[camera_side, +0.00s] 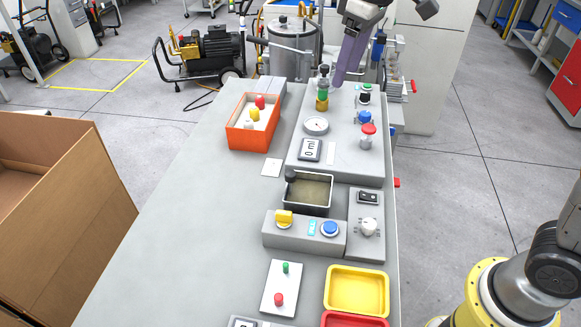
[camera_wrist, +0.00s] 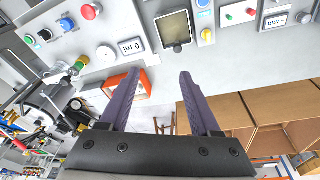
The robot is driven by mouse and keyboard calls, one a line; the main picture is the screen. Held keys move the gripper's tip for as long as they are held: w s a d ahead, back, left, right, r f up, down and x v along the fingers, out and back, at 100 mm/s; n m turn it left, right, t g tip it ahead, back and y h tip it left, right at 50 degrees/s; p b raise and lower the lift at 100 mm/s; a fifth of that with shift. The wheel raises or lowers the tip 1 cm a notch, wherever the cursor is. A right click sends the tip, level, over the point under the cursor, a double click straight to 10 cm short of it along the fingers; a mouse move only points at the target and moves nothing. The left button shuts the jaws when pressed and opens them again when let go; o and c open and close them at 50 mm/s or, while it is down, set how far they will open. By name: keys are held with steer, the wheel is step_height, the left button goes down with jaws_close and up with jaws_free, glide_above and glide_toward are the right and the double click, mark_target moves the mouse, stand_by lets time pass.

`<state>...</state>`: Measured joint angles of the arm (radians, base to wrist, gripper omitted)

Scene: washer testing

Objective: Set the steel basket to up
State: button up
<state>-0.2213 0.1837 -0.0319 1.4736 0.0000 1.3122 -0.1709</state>
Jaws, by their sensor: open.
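The steel basket (camera_side: 312,190) is the rectangular metal-rimmed unit in the middle of the bench, with a brownish floor inside. It sits behind the grey panel with a yellow knob (camera_side: 284,217) and a blue button (camera_side: 330,229). A dark round knob (camera_side: 291,175) stands at its left rim. In the wrist view the basket (camera_wrist: 173,26) shows at the top centre, its dark knob (camera_wrist: 177,48) below. I cannot tell its height. My gripper (camera_side: 339,82) is above the far end of the bench, well behind the basket. Its purple fingers (camera_wrist: 164,74) are apart and empty.
A grey console with a gauge (camera_side: 316,125), a red mushroom button (camera_side: 368,130) and a green-banded valve (camera_side: 322,92) stands between gripper and basket. An orange bin (camera_side: 245,136) is left. Yellow tray (camera_side: 357,290) and switch plate (camera_side: 280,287) are nearer. The bench's left side is clear.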

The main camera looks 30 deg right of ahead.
steer(key=w+a+f+n+g, duration=0.1)
steer(key=w+a+f+g, duration=0.1)
steer(key=w+a+f, duration=0.45)
glide_toward(290, 173)
steer(key=shift+n+h, duration=0.3)
step_height(290, 173, down, 8)
steer(key=shift+w+a+f, duration=0.1)
steer(key=shift+a+f, duration=0.05)
steer(key=shift+f, duration=0.1)
jaws_close()
stand_by(1.0)
